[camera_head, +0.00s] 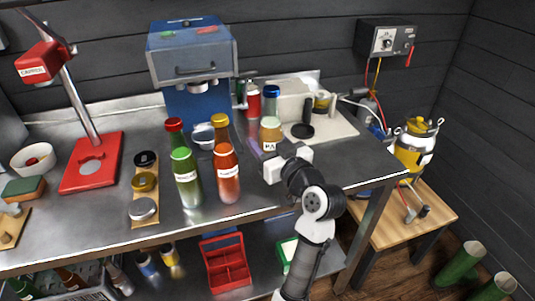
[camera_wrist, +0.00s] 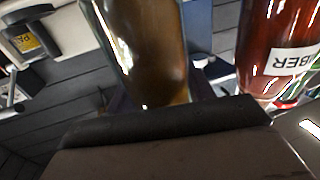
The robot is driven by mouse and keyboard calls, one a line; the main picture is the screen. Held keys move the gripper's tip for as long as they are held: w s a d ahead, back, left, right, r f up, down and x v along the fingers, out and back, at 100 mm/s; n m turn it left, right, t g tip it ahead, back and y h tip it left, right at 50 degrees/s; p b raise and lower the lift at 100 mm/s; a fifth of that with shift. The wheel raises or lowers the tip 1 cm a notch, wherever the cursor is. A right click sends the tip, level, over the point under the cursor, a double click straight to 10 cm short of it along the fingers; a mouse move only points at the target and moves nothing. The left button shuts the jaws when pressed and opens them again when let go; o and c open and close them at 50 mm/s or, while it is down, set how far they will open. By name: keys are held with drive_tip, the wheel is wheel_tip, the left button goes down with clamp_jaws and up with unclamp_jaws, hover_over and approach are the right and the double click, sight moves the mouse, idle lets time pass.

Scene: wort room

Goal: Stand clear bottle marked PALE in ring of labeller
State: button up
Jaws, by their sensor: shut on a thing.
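The clear bottle (camera_head: 270,133), with a blue cap, tan contents and a label reading "PA", is upright beyond my gripper (camera_head: 274,166). My gripper is shut on its lower part. In the wrist view the bottle (camera_wrist: 140,50) rises close behind the dark finger pad. I cannot tell whether its base touches the bench. A pale unit (camera_head: 343,124) at the back right, with a dark ring (camera_head: 302,131) and a yellow roll (camera_head: 322,101), looks like the labeller. It stands right of the bottle, and the ring looks empty.
An amber bottle (camera_head: 228,178) stands close left of the held bottle, with a green bottle (camera_head: 187,181) beside it. A blue machine (camera_head: 190,55) and a red bottle (camera_head: 253,103) are behind. A red press stand (camera_head: 92,168) is far left. Bench right of my gripper is clear.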

drive_tip(key=shift+f, duration=1.8)
drive_tip(key=shift+f, duration=0.15)
drive_tip(key=o, duration=1.4)
drive_tip(key=shift+s+d, duration=0.25)
drive_tip(key=shift+s, duration=0.05)
drive_tip(key=shift+b+v, duration=1.5)
drive_tip(key=shift+v, duration=4.15)
